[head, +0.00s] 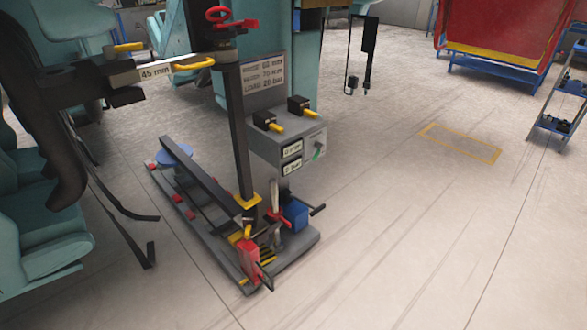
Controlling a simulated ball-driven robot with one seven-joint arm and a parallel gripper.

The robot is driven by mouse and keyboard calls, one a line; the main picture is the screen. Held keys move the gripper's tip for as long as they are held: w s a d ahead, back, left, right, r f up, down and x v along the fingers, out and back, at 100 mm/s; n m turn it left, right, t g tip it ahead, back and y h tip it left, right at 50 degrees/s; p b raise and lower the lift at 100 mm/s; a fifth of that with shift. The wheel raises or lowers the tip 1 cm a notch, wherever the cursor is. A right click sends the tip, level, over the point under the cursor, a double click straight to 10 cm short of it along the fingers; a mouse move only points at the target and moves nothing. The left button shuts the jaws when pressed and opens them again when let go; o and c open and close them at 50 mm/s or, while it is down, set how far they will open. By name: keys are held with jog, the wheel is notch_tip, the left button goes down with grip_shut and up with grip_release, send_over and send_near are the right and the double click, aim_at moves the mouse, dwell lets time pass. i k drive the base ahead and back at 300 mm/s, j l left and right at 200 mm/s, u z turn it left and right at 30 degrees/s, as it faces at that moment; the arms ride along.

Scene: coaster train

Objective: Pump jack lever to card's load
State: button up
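A grey-based jack rig (300,243) stands on the floor at the centre, with a dark upright mast (240,140) and a long slanting dark beam (208,185). At its front end are a red block (249,261) with a dark handle, a blue block (296,215), and a dark rod (317,210) sticking out to the right. I cannot tell which of these is the jack lever. A card (263,75) is on the teal column; its last line seems to read LOAD 20, but the text is small. My gripper is not identifiable in the view.
A grey control box (290,142) with black-and-yellow knobs and a green switch stands behind the rig. Teal train seats (45,225) and dark bars (125,215) fill the left. The floor to the right is clear, with a yellow outline (460,143) and blue-framed shelves (562,105) beyond.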

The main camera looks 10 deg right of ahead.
aim_at(316, 210)
jog(key=i+l+u, duration=0.1)
jog(key=i, duration=0.4)
jog(key=i+l+u, duration=0.1)
jog(key=i, duration=0.4)
jog(key=i+l+u, duration=0.15)
jog(key=i, duration=0.35)
